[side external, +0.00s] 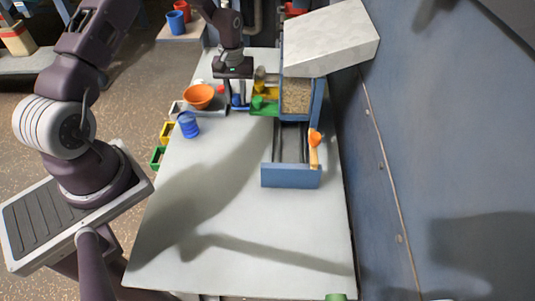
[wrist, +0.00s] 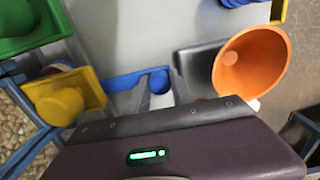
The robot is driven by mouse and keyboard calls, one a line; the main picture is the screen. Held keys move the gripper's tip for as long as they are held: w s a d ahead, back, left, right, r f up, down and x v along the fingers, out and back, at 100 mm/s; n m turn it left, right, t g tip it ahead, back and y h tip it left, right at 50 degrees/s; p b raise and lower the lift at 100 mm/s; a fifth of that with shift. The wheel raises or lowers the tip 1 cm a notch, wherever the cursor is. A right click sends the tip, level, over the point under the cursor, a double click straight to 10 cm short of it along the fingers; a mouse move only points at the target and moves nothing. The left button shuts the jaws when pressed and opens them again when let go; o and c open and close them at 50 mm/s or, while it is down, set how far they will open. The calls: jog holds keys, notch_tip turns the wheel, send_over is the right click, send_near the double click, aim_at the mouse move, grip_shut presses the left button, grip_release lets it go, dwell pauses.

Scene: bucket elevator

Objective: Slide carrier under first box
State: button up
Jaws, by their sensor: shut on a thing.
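My gripper (side external: 238,97) points down at the back of the table, between the orange bowl and the coloured boxes. It is shut on a blue piece (wrist: 132,80), seemingly the carrier, which shows just beyond the gripper body in the wrist view. A yellow box (wrist: 65,97) with a round yellow part is just left of the blue piece in the wrist view. A green box (wrist: 32,25) lies farther up-left; in the side view it (side external: 265,104) is right of my gripper. Whether carrier and box touch cannot be told.
An orange bowl (side external: 199,96) sits on a grey tray left of my gripper. A blue cup (side external: 188,124) stands in front of it. A blue bin of pellets (side external: 297,97) and a blue-fronted drawer (side external: 290,176) are to the right. The front table is clear.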

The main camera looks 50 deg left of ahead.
jog(key=shift+w+a, duration=2.3)
jog(key=shift+a, duration=0.1)
jog(key=o, duration=0.9)
jog(key=shift+o, duration=0.2)
jog(key=shift+d, duration=0.1)
notch_tip(320, 180, up, 12)
